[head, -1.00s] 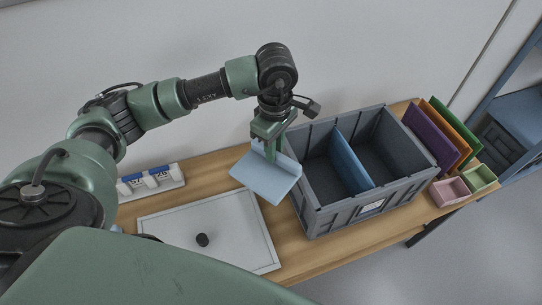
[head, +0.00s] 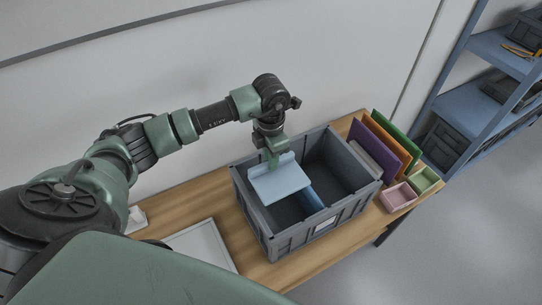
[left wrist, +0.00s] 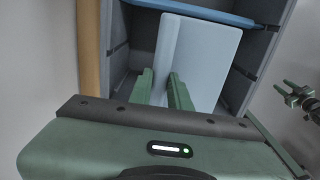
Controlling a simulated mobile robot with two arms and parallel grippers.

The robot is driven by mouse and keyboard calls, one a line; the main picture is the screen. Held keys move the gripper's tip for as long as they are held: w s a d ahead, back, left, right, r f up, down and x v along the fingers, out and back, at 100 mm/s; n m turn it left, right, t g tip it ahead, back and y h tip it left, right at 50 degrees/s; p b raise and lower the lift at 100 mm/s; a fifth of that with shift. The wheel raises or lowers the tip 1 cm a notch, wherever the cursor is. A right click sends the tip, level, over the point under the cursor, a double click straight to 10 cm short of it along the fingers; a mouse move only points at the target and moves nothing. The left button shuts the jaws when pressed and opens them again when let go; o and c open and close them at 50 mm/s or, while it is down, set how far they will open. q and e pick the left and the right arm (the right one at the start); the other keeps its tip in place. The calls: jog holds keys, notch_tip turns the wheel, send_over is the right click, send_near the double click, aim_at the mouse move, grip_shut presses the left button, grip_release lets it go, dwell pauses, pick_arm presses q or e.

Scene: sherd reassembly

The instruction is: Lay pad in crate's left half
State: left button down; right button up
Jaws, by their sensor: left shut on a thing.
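My left gripper (head: 271,160) is shut on the pale blue pad (head: 280,182), a flat sheet with a raised strip along its back edge. The pad is over the left half of the grey crate (head: 290,243), slightly tilted, and partly hides the blue divider (head: 313,198). I cannot tell its exact height. In the left wrist view the fingers (left wrist: 166,88) grip the pad (left wrist: 205,55), with the divider (left wrist: 215,14) beyond its far edge. My right gripper (left wrist: 287,91) shows at that view's right edge, apart from the crate, fingers spread and empty.
Purple (head: 390,145), orange and green panels stand right of the crate, near a pink bin (head: 398,197) and a green bin (head: 424,180). A pale tray (head: 228,252) lies left of the crate. A blue shelf (head: 470,75) stands at the right.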

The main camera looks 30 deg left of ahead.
aim_at(271, 175)
pick_arm(q)
notch_tip(271, 175, down, 5)
jog(key=shift+r+b, duration=0.2)
jog(key=shift+b, duration=1)
notch_tip(271, 175, down, 4)
jog(key=shift+r+b, duration=0.25)
jog(key=shift+b, duration=0.85)
notch_tip(271, 175, down, 11)
jog(key=b, duration=0.8)
jog(key=shift+f+b, duration=0.15)
jog(key=shift+b, duration=0.2)
jog(key=shift+f+b, duration=0.6)
jog(key=shift+f, duration=0.1)
jog(key=c, duration=1.2)
grip_release()
jog(key=shift+c, duration=0.2)
jog(key=shift+r, duration=0.1)
jog(key=shift+r+p, duration=4)
jog(key=shift+r, duration=1.95)
